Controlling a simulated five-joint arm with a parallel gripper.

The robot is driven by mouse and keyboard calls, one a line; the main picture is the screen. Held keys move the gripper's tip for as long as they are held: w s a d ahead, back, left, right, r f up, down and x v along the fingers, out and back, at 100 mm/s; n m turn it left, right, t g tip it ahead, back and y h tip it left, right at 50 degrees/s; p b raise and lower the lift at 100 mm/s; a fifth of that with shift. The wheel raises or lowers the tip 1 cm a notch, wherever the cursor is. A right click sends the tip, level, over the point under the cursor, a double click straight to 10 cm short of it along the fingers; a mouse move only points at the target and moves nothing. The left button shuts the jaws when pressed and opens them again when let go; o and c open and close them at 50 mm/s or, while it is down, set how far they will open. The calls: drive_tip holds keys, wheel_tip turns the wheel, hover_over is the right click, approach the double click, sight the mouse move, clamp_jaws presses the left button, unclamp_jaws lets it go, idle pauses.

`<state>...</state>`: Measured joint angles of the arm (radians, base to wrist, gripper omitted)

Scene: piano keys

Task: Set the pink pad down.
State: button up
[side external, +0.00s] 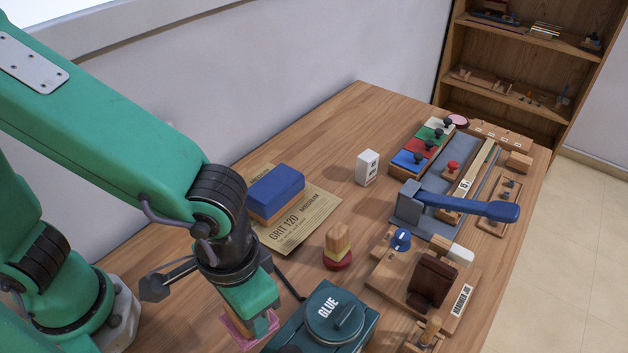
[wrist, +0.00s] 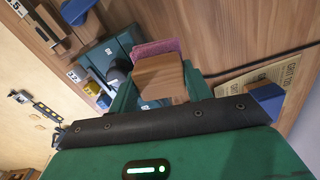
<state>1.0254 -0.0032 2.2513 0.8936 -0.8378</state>
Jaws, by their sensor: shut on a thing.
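The pink pad (side external: 233,331) shows at the lower middle of the side external view, partly hidden behind my gripper (side external: 252,312). In the wrist view the pink pad (wrist: 155,47) sits at the far end of a wooden block (wrist: 160,76). My gripper (wrist: 160,92) is shut on that block, one finger on each side. The pad is at the lower end, near the tabletop left of the glue box. I cannot tell whether it touches the table.
A dark green glue box (side external: 334,316) stands close on the right of my gripper. Behind are a blue-topped block (side external: 275,192) on a sandpaper sheet (side external: 318,208) and a wooden piece with a red base (side external: 337,247). A hammer jig (side external: 430,283) stands further right.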

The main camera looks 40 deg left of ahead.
drive_tip(key=shift+n, duration=0.3)
drive_tip(key=w+d, duration=0.1)
drive_tip(key=w, duration=0.2)
drive_tip(key=w+d, duration=0.1)
drive_tip(key=w, duration=0.2)
drive_tip(key=w+d+r, duration=0.1)
drive_tip(key=w, duration=0.2)
drive_tip(key=shift+w, duration=0.1)
drive_tip(key=w+a+f, duration=0.1)
drive_tip(key=w+a, duration=0.1)
drive_tip(key=w, duration=1.1)
drive_tip(key=w+a+f+n, duration=0.1)
drive_tip(key=w+a, duration=0.2)
drive_tip(key=w, duration=1)
drive_tip(key=shift+a, duration=0.3)
drive_tip(key=shift+w+f, duration=0.1)
drive_tip(key=shift+f, duration=0.05)
drive_tip(key=shift+f, duration=4.9)
drive_tip(key=shift+f, duration=0.15)
drive_tip(key=o, duration=1)
drive_tip(key=shift+c, duration=0.2)
